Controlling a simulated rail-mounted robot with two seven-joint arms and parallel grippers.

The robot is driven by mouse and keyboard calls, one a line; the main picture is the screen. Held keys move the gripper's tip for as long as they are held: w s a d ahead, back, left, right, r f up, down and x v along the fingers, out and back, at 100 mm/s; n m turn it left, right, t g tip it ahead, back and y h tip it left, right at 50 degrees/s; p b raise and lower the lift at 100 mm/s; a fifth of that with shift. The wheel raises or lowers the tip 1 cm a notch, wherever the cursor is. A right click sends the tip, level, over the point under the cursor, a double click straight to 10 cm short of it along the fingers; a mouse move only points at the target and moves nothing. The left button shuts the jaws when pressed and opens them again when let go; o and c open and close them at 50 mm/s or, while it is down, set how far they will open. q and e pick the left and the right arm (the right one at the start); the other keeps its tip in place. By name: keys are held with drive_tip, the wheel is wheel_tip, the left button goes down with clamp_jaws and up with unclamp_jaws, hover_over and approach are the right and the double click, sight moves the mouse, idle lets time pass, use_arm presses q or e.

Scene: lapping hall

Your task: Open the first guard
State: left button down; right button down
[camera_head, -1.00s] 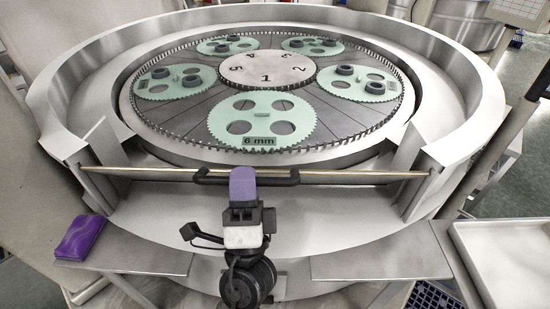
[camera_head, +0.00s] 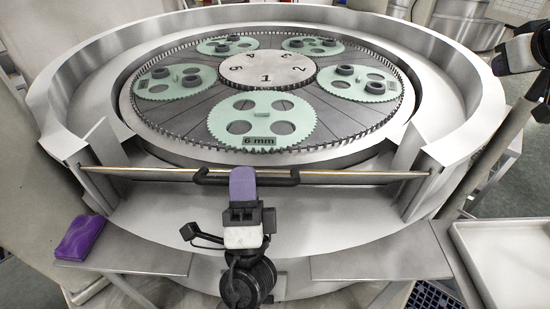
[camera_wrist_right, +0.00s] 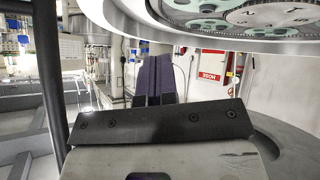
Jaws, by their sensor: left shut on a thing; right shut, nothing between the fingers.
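The guard's long thin bar (camera_head: 350,175) spans the gap in the front of the machine's round metal wall, between two end brackets. A black handle (camera_head: 289,179) sits at the middle of the bar. My left gripper (camera_head: 243,184), with purple fingertips, is shut on this handle from the front; its fingers hide part of it. My right arm shows at the right edge of the head view, but its fingertips cannot be made out there. In the right wrist view my right gripper (camera_wrist_right: 153,80) has its purple fingers together, with nothing between them, below the machine's rim (camera_wrist_right: 215,38).
Behind the bar lies the toothed ring with several green carriers (camera_head: 262,122) around a numbered centre disc (camera_head: 267,69). A purple block (camera_head: 80,237) lies on the left shelf (camera_head: 140,262). A white tray (camera_head: 505,262) stands at right. The right shelf (camera_head: 380,265) is bare.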

drive_tip(key=s+a+n+g+y, duration=0.25)
drive_tip(key=a+n, duration=0.25)
drive_tip(key=a, duration=0.7)
drive_tip(key=s+a+n+g+y, duration=0.1)
drive_tip(key=a+n+g+y, duration=0.25)
drive_tip(key=a, duration=0.85)
drive_tip(key=s+a+r+n+g+h, duration=0.1)
drive_tip(key=s+a+n+g, duration=0.3)
drive_tip(key=a, duration=0.3)
drive_tip(key=s+a+r+n+g, duration=0.1)
drive_tip(key=s+a+r+n, duration=0.1)
drive_tip(key=s+a+n, duration=0.35)
drive_tip(key=shift+m+g, duration=0.3)
drive_tip(key=shift+m, duration=0.4)
drive_tip(key=shift+s+a+r+x, duration=0.1)
drive_tip(key=shift+s+a+x, duration=0.1)
drive_tip(key=shift+x, duration=2.25)
drive_tip(key=shift+s+a+r+x, duration=0.15)
drive_tip(key=shift+s+x, duration=0.1)
drive_tip(key=shift+x, duration=2.15)
drive_tip(key=shift+s+a+x, duration=0.15)
drive_tip(key=shift+s+x, duration=0.05)
drive_tip(key=shift+x, duration=2.25)
